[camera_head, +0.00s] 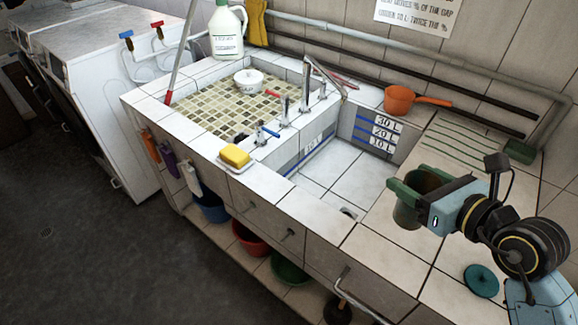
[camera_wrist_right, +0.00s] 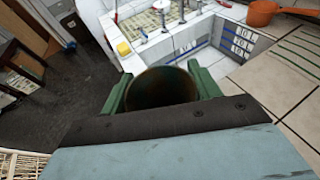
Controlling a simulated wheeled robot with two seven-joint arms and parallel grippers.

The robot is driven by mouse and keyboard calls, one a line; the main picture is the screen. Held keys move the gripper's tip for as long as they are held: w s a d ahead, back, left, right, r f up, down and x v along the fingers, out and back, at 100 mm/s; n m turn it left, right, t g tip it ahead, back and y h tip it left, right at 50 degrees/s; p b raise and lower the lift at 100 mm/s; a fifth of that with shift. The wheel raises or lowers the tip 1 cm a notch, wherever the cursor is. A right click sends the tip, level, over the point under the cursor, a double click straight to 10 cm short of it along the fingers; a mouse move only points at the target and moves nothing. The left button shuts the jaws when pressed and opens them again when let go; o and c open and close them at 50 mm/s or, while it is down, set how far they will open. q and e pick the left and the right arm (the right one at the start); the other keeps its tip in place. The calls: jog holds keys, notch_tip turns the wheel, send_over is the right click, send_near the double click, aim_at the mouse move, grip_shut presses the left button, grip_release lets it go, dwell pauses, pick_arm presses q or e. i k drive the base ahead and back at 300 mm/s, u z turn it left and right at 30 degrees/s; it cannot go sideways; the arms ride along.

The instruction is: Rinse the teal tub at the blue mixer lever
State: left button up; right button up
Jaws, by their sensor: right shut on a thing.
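My right gripper (camera_head: 412,187) is shut on the teal tub (camera_head: 406,214), with a green finger on each side of it. The tub looks dark green-grey and roughly upright, held above the right counter near the basin's edge. In the right wrist view the tub (camera_wrist_right: 161,88) shows its round open mouth between the fingers; its inside is dark and I cannot tell what is in it. The blue mixer lever (camera_head: 271,132) is on a tap at the basin's left edge, apart from the tub. My left gripper is not in view.
The white sink basin (camera_head: 335,170) has blue level marks. A red lever (camera_head: 272,93) is on another tap. A yellow sponge (camera_head: 235,155) lies on the left rim. An orange dipper (camera_head: 400,100) stands behind the basin. A teal lid (camera_head: 481,281) lies on the right counter.

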aim_at(259, 125)
jog(key=u, duration=0.7)
jog(key=k, duration=0.95)
jog(key=u, duration=0.85)
jog(key=i, duration=1.25)
jog(key=z, duration=1.1)
jog(key=i, duration=0.95)
jog(key=z, duration=1.1)
